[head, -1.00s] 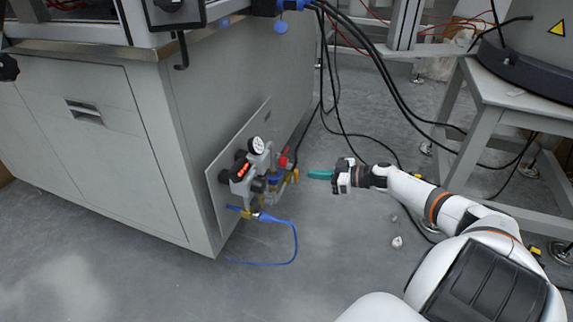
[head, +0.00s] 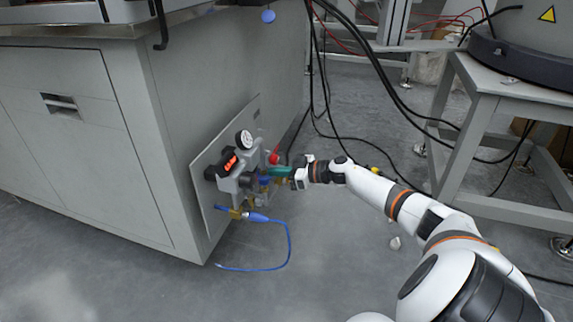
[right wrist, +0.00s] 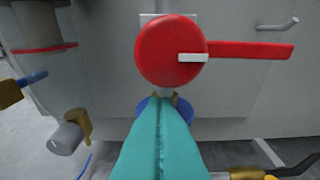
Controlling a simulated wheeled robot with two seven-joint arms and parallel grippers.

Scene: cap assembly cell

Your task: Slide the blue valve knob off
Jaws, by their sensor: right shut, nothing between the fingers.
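The blue valve knob (head: 264,180) is a small part on the grey valve assembly (head: 232,182) at the side of the cabinet. In the right wrist view, what looks like the blue knob (right wrist: 146,107) shows on both sides of my fingertips, which hide its middle. My right gripper (head: 273,171) reaches in from the right, its teal fingers level with the assembly. In the right wrist view its fingers (right wrist: 160,118) are pressed together with nothing between them, in front of the knob. I cannot tell whether they touch it. My left gripper is not in view.
A red round valve with a lever (right wrist: 170,50) sits just above my fingertips. A blue hose (head: 288,242) loops from the assembly to the floor. Black cables (head: 335,132) hang behind my right arm. A grey stand (head: 480,125) is at right. The floor in front is clear.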

